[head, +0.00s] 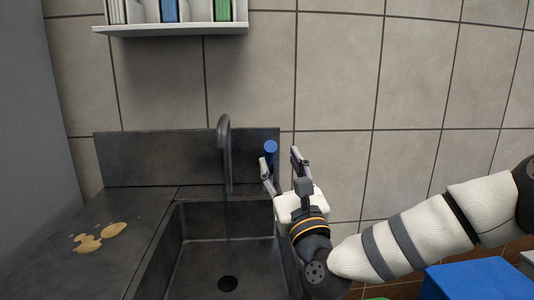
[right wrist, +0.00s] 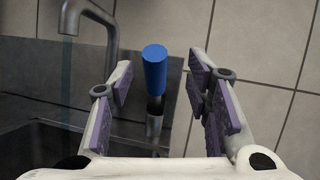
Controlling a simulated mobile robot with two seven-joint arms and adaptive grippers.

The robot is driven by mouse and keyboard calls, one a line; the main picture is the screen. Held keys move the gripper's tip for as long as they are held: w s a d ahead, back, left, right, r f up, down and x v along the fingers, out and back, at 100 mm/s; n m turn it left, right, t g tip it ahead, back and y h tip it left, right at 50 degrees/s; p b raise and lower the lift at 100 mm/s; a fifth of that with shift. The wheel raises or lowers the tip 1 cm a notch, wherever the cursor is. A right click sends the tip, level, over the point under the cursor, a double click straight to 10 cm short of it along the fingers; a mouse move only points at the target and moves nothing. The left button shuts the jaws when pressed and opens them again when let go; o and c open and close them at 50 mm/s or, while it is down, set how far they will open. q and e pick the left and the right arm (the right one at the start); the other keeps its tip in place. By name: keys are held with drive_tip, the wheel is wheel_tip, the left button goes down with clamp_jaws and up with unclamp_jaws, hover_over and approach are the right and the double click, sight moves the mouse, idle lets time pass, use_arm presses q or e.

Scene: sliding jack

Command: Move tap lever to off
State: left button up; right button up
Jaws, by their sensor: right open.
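The tap lever has a blue cylindrical handle (head: 270,147) and stands to the right of the grey tap spout (head: 224,150). In the right wrist view the blue handle (right wrist: 154,68) rises on a dark and grey stem between my open fingers, apart from both. My right gripper (head: 282,162) is open around the lever. A thin stream of water (head: 228,220) seems to fall from the spout into the sink (head: 190,250). In the right wrist view the spout (right wrist: 70,20) is at the upper left. My left gripper is not in view.
A dark counter (head: 60,220) with a tan spill (head: 90,240) lies left of the sink. A shelf (head: 170,30) with several items hangs above. A tiled wall is behind. A blue box (head: 480,280) stands at the lower right, under my right arm.

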sight(272, 158)
drive_tip(key=w, duration=0.2)
drive_tip(key=w+a, duration=0.1)
drive_tip(key=w, duration=0.4)
drive_tip(key=shift+a, duration=0.25)
drive_tip(key=shift+w+a+r, duration=0.1)
drive_tip(key=shift+w+r, duration=0.05)
drive_tip(key=shift+w, duration=0.1)
clamp_jaws()
